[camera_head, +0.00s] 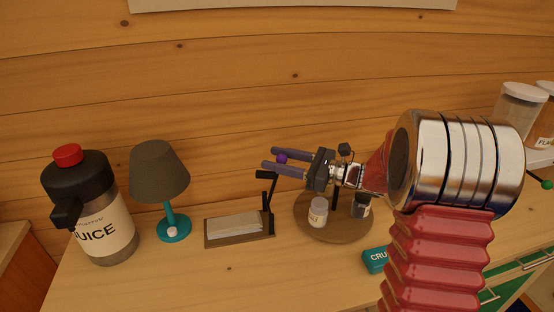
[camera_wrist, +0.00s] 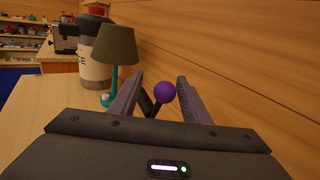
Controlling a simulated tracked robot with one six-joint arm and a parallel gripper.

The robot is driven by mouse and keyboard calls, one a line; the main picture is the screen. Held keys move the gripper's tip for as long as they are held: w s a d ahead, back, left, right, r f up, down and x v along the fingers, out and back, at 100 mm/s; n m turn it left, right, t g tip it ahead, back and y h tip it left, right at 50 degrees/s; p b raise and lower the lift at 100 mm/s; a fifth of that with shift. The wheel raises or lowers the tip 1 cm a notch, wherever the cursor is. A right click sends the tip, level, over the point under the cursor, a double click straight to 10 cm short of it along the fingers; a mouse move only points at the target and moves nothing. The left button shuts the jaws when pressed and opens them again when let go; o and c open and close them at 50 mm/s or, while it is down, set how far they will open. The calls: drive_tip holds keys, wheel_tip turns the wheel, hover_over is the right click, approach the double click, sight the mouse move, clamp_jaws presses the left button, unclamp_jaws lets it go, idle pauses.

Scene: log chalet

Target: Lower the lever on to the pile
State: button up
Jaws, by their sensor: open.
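A paper pile (camera_head: 235,225) lies on a small wooden base (camera_head: 240,240) on the counter. A black lever (camera_head: 268,190) stands raised at the base's right end. Its purple ball knob (camera_head: 282,158) shows between the fingers of my gripper (camera_head: 284,160). In the wrist view the purple knob (camera_wrist: 164,92) sits between my open fingers (camera_wrist: 158,90), nearer the right one, with the black lever arm (camera_wrist: 147,103) below it. Touch between fingers and knob cannot be made out. The pile is hidden in the wrist view.
A teal lamp (camera_head: 160,170) and a juice jug (camera_head: 95,205) stand left of the base. A round wooden turntable (camera_head: 335,228) with small jars (camera_head: 318,212) is to the right, under my arm. A teal box (camera_head: 375,260) lies in front of it. The wooden wall is behind.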

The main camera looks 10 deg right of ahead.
drive_tip(key=shift+w+a, duration=0.1)
drive_tip(key=shift+a, duration=0.05)
clamp_jaws()
idle(0.5)
